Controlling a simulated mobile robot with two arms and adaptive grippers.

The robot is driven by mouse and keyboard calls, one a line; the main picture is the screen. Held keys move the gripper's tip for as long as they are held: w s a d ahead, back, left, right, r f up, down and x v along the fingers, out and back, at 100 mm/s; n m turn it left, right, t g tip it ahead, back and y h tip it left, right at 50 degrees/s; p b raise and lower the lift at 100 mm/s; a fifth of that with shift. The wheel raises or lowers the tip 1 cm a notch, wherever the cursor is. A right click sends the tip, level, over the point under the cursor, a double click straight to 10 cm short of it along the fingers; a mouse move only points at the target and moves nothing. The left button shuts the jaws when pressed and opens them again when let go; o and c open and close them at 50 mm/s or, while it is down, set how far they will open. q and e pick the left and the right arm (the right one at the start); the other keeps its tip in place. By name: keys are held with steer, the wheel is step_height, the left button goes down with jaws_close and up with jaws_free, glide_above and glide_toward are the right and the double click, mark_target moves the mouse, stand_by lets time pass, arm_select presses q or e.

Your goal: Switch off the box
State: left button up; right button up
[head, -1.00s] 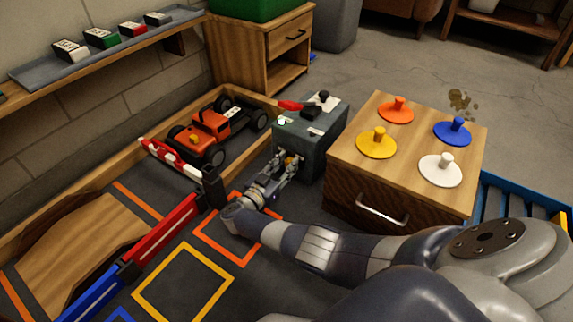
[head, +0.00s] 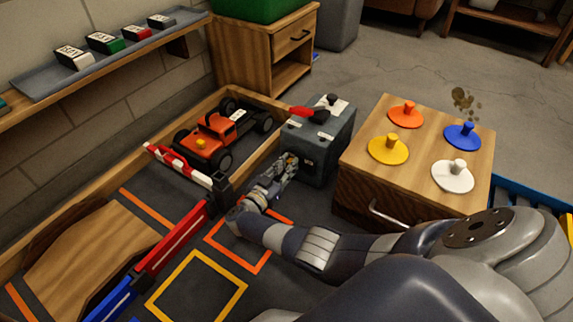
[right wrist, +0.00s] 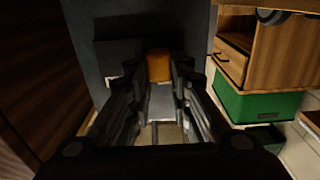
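The dark grey box (head: 326,150) stands on the floor to the left of the wooden peg cabinet. A red-and-black lever (head: 305,112) and a black knob (head: 331,100) are on its top. My right gripper (head: 289,160) is at the left part of the box's front face. In the right wrist view, my right gripper (right wrist: 158,80) has its fingers apart, with an orange block-like part (right wrist: 158,65) between the tips, against the dark face. I cannot tell whether the fingers touch it. My left gripper is not in view.
An orange toy car (head: 215,135) is behind a red-and-white barrier (head: 180,165), left of the box. The wooden peg cabinet (head: 415,180) is close on the right. A wooden ramp (head: 95,255) is at the lower left. Grey floor is open at the back right.

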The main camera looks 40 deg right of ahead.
steer(key=o, duration=0.4)
steer(key=shift+w+a, duration=0.1)
steer(key=shift+w, duration=0.15)
steer(key=shift+s, duration=0.1)
steer(key=shift+r, duration=5)
